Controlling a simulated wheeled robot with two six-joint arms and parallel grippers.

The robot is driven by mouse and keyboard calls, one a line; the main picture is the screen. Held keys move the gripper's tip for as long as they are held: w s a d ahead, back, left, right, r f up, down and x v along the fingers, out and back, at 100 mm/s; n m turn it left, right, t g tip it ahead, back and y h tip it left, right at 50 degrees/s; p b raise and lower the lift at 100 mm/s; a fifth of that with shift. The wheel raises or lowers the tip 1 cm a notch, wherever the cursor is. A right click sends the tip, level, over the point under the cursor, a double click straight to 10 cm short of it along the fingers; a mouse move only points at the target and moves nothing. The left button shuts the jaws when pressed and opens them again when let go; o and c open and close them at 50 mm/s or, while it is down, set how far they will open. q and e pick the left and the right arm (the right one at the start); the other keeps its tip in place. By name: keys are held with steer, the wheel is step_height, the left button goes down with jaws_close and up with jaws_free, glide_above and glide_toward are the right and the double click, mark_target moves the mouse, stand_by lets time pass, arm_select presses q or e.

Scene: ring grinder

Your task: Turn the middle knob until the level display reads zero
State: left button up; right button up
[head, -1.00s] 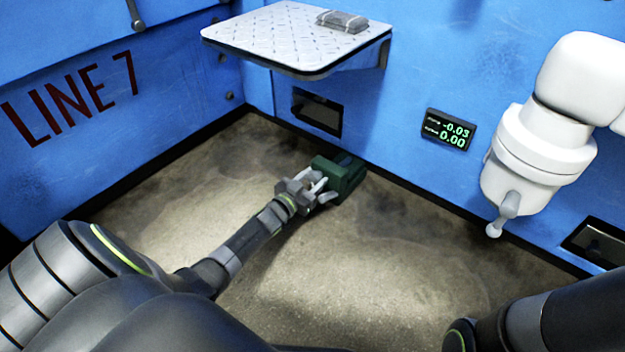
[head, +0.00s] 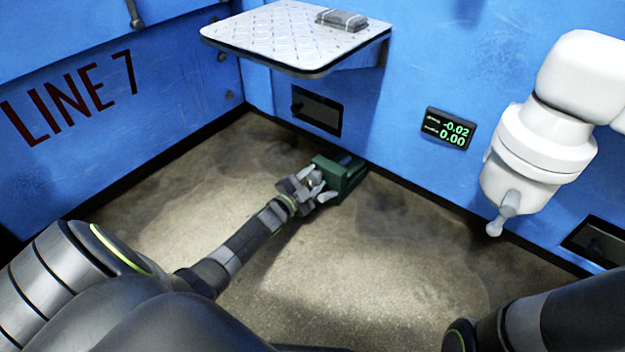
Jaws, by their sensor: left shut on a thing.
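The level display (head: 448,129) is a small dark panel on the blue wall. Its upper line reads -0.02 and its lower line reads 0.00, in green digits. My left gripper (head: 312,188) is low at the foot of the wall, at a dark green block-shaped fixture (head: 346,176). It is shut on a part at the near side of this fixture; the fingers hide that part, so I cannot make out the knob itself. My right arm shows at the bottom right corner, but its gripper is out of view.
A metal shelf (head: 270,38) with a small grey packet (head: 342,19) juts from the wall above my left gripper. A white machine arm (head: 545,150) hangs at the right. Dark recesses sit in the wall at the left (head: 317,111) and right (head: 597,241). The floor (head: 390,270) is clear.

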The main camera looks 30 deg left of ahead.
arm_select(q)
steer(key=m+b, duration=0.1)
steer(key=m, duration=0.4)
steer(key=shift+f+m, duration=0.15)
steer(key=shift+m, duration=0.15)
steer(key=shift+s+m+b, duration=0.1)
steer(key=shift+m+b, duration=0.4)
steer(key=shift+m, duration=1.1)
steer(key=o, duration=0.7)
